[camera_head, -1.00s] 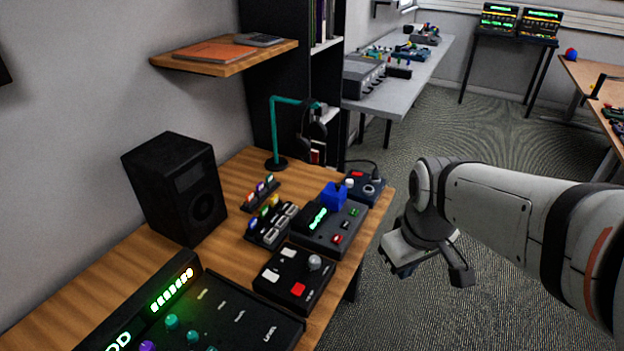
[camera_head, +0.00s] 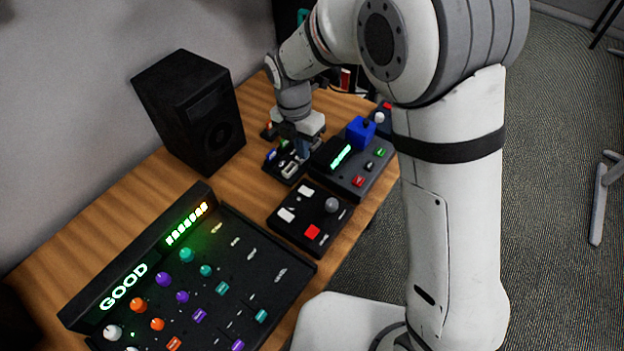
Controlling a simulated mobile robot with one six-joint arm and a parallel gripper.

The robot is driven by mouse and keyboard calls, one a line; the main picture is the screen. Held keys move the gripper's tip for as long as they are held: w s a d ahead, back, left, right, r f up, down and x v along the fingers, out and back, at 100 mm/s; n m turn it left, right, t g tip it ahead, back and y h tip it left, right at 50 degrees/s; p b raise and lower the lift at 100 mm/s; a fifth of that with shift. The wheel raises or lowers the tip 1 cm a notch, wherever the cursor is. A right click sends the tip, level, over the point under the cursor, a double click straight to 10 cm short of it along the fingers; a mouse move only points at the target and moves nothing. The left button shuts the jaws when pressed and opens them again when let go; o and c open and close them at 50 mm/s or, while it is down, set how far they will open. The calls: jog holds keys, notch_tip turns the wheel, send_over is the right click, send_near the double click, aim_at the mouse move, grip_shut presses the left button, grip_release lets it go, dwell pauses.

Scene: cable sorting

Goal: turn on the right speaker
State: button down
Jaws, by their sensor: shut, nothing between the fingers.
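A black speaker (camera_head: 190,112) stands upright on the wooden desk, against the wall side; whether it is the right speaker of a pair I cannot tell. My gripper (camera_head: 303,153) is shut and empty. It points down just over a small black switch panel (camera_head: 283,174) to the right of the speaker, and it hides part of that panel. Whether the fingertips touch a switch I cannot tell. No lit lamp shows on the speaker.
A mixer (camera_head: 225,290) with a display reading GOOD fills the front of the desk (camera_head: 130,200). A black box (camera_head: 311,215) with a red button and grey knob, and a device (camera_head: 352,170) with a green display, stand close to my gripper.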

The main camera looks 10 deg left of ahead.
aim_at(310, 193)
jog(key=f, duration=0.4)
jog(key=d+f+p, duration=0.1)
jog(key=f, duration=0.9)
jog(key=shift+s+d, duration=0.35)
